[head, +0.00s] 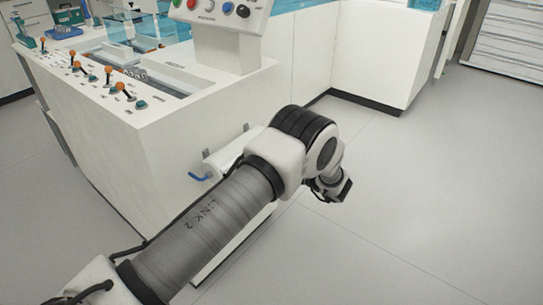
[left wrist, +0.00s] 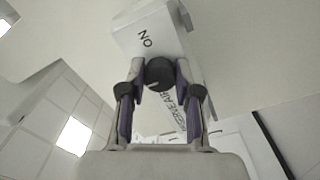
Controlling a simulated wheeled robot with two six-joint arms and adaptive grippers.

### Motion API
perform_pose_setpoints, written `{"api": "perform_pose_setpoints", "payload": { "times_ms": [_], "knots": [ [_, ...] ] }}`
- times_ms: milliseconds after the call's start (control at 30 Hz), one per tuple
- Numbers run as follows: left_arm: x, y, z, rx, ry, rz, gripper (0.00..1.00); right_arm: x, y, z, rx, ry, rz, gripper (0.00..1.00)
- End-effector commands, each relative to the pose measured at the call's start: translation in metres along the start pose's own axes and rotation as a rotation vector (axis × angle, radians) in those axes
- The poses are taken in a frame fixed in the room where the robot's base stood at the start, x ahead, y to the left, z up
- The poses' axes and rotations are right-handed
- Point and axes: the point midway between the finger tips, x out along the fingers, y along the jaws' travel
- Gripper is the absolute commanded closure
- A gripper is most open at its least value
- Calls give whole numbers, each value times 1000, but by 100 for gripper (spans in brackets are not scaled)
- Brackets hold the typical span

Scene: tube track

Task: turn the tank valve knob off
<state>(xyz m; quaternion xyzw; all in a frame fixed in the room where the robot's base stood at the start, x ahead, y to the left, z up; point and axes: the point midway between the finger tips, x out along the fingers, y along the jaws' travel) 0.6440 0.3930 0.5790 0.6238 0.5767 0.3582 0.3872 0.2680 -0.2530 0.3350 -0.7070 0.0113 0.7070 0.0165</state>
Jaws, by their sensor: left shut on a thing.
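The tank valve knob (left wrist: 160,73) is a dark round knob with a pale mark, in the middle of the left wrist view. It sits on a white block (left wrist: 152,32) with "ON" lettered above the knob. My left gripper (left wrist: 160,88) is shut on the knob, one finger at each side. The white tank (head: 222,160) with a blue hose end shows partly in the head view, on the side of the bench. My left arm (head: 215,225) covers part of it, and the knob is hidden there. My right gripper is not in view.
A white bench (head: 165,140) with several orange-topped levers and a button panel (head: 215,10) stands beside the tank. More white cabinets (head: 360,55) stand behind. The grey floor (head: 430,200) at the right is clear. Lettering on the tank (left wrist: 176,115) shows below the knob.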

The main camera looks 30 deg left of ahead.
Motion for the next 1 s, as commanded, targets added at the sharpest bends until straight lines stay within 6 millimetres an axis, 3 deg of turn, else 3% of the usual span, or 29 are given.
{"api": "perform_pose_setpoints", "payload": {
  "times_ms": [533, 567, 600, 1000],
  "knots": [
    [0, 0, 0, -27, 0, 0, 100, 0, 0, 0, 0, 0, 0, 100],
    [0, 0, 0, -27, 0, 0, 57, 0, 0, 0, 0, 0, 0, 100],
    [0, 0, 0, -27, 0, 0, 43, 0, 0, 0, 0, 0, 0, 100],
    [-8, 0, 1, -27, -2, 2, 43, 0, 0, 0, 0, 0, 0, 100]
  ]
}}
